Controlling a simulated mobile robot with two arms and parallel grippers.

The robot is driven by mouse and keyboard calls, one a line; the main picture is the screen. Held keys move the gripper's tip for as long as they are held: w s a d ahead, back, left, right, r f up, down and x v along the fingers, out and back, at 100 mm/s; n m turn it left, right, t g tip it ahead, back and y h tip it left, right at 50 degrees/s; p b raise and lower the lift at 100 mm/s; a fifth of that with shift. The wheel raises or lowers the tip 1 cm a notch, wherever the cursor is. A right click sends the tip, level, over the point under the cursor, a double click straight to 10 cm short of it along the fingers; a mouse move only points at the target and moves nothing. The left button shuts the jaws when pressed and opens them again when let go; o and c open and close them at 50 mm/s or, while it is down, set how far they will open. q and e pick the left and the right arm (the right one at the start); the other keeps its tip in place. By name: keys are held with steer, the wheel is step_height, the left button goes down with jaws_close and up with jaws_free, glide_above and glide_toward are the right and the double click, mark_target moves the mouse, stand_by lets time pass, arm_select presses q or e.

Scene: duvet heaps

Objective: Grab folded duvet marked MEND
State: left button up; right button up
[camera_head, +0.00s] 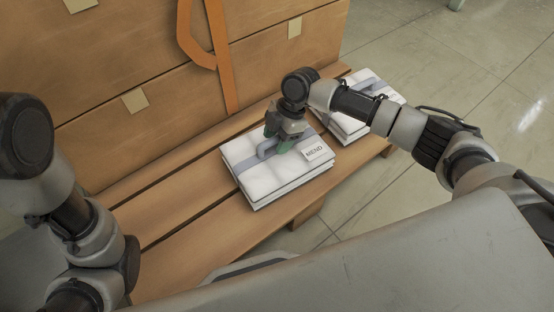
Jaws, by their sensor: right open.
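The folded duvet marked MEND (262,187) lies on a slatted wooden bench, white with a grey-blue band around it. Its white MEND label (316,152) faces up near the right edge. My right gripper (274,149) is over the duvet's top, at the band, with its jaws open. Whether the fingers touch the band is hard to tell. My left arm shows at the left edge, but its gripper is out of the picture.
A second folded white duvet (346,128) with a band lies farther right on the bench (183,204), partly behind my right arm. The wooden bench back (150,65) has an orange strap (222,60) hanging on it. Bench slats left of the marked duvet are clear.

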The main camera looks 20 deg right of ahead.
jaws_close()
stand_by(0.3)
steer(key=shift+r, duration=0.15)
